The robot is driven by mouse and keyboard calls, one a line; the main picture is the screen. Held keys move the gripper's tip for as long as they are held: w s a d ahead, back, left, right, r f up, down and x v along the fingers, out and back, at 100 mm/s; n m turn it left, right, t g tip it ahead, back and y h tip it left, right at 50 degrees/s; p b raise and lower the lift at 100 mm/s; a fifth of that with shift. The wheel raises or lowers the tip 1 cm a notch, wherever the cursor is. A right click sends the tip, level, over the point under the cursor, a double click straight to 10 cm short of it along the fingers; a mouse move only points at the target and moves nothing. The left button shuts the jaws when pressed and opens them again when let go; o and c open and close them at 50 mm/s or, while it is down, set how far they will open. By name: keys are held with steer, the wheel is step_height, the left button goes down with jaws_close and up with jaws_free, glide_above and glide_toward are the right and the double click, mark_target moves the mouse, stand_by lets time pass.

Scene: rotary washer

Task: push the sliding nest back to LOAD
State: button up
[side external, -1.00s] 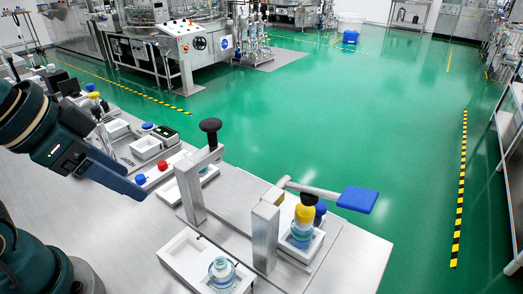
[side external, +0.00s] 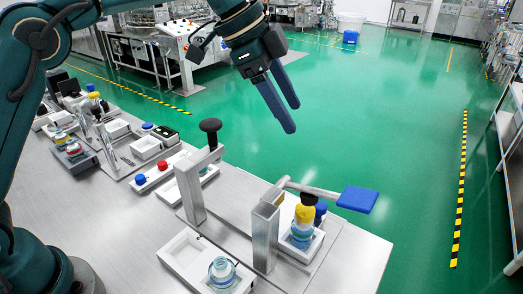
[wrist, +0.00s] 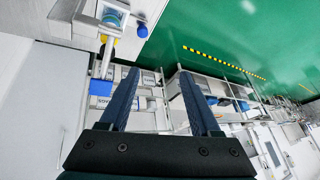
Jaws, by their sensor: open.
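My gripper (side external: 291,117) is open and empty, high above the bench on its far side, with the green floor behind it. Its two fingers also show in the wrist view (wrist: 160,75). A white nest (side external: 310,252) at the bench's right end holds a clear bottle with a yellow cap (side external: 305,214). Beside it stands a grey post (side external: 265,236) with a lever ending in a blue pad (side external: 357,199). A long white tray (side external: 180,250) at the front holds an open clear bottle (side external: 222,270). I cannot tell which part is the sliding nest, nor read a LOAD mark.
A second grey post with a black knob (side external: 210,126) stands left of the lever post. Red and blue caps (side external: 140,179) lie in a white tray. Several bottles and boxes fill the bench's left side. Its front left surface is bare.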

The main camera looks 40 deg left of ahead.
steer(key=w+d+f+m+g, duration=0.15)
steer(key=d+f, duration=0.25)
steer(key=f, duration=0.4)
steer(key=g, duration=0.1)
glide_above(319, 205)
steer(key=a, duration=0.3)
step_height(319, 205, down, 6)
steer(key=r, duration=0.1)
steer(key=shift+s+x, duration=0.2)
steer(key=shift+x, duration=1.25)
steer(key=shift+s+x, duration=0.15)
steer(key=shift+x, duration=1.3)
steer(key=shift+d, duration=0.15)
jaws_close()
steer(key=shift+r+g, duration=0.1)
steer(key=shift+g, duration=0.15)
